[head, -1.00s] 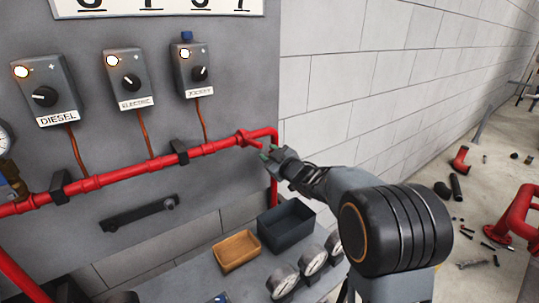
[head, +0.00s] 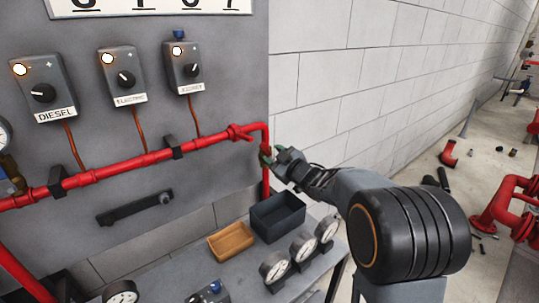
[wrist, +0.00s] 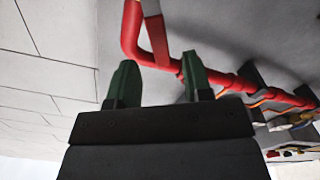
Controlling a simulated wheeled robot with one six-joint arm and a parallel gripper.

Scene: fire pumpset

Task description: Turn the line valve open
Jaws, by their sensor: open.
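The line valve (head: 239,132) is a red fitting with a red handle on the red pipe, just left of its corner. In the wrist view a flat red handle (wrist: 156,40) crosses in front of the pipe near the bend. My gripper (head: 266,155) is beside the down-going pipe, right of and below the valve. Its green fingers (wrist: 160,80) are apart with nothing between them. The pipe bend shows just beyond the fingertips. I cannot tell whether a finger touches the pipe.
The red pipe (head: 120,166) runs along the grey panel below the diesel, electric and third switch boxes (head: 184,67). A dark bin (head: 278,217), an orange tray (head: 231,242) and several gauges (head: 303,246) stand on the bench below. The pale wall is at the right.

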